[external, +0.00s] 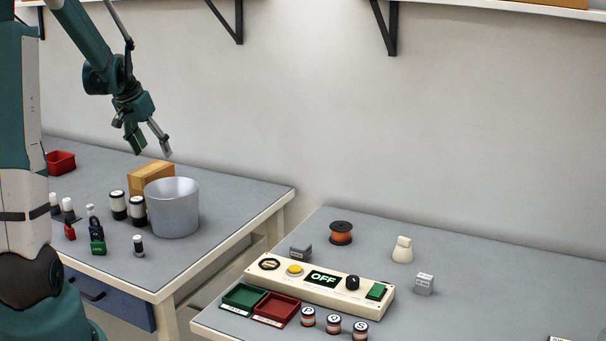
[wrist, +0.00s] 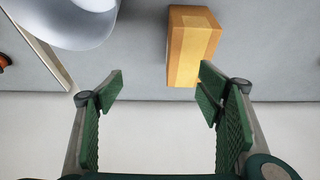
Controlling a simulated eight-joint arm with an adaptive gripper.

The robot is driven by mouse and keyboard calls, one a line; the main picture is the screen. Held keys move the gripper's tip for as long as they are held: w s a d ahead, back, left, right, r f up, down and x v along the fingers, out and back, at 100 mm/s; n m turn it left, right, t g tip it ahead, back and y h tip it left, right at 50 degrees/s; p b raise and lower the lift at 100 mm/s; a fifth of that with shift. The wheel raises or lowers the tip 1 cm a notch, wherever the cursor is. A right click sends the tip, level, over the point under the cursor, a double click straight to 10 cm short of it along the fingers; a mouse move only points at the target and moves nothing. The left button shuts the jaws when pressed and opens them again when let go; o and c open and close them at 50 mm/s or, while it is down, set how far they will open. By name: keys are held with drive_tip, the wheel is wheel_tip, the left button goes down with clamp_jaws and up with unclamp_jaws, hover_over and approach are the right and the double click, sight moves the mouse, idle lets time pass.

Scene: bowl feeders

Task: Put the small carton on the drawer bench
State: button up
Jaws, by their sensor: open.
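A tan carton-like box (external: 150,177) stands on the drawer bench (external: 240,196), behind a grey bucket. It also shows in the wrist view (wrist: 193,45), in front of the right finger. A small pale grey box with markings (external: 424,284) sits on the right bench; I cannot tell which of the two is the small carton. My gripper (external: 152,150) is open and empty above the back of the drawer bench, over the tan box. In the wrist view, nothing lies between the green finger pads of my gripper (wrist: 160,88).
The grey bucket (external: 173,209) stands close to the tan box. The right bench holds a control panel (external: 320,283), spool (external: 341,232) and trays (external: 276,309). A gap separates the benches.

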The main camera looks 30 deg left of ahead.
drive_tip(key=s+d+r, duration=0.3)
drive_tip(key=d, duration=0.2)
drive_tip(key=s+d+r, duration=0.3)
drive_tip(key=d, duration=0.3)
drive_tip(key=s+d+r+t, duration=0.2)
drive_tip(key=s+d, duration=1.8)
drive_tip(key=s, duration=0.3)
drive_tip(key=shift+s+d+t, duration=0.2)
drive_tip(key=shift+d+t, duration=0.1)
drive_tip(key=shift+d, duration=0.1)
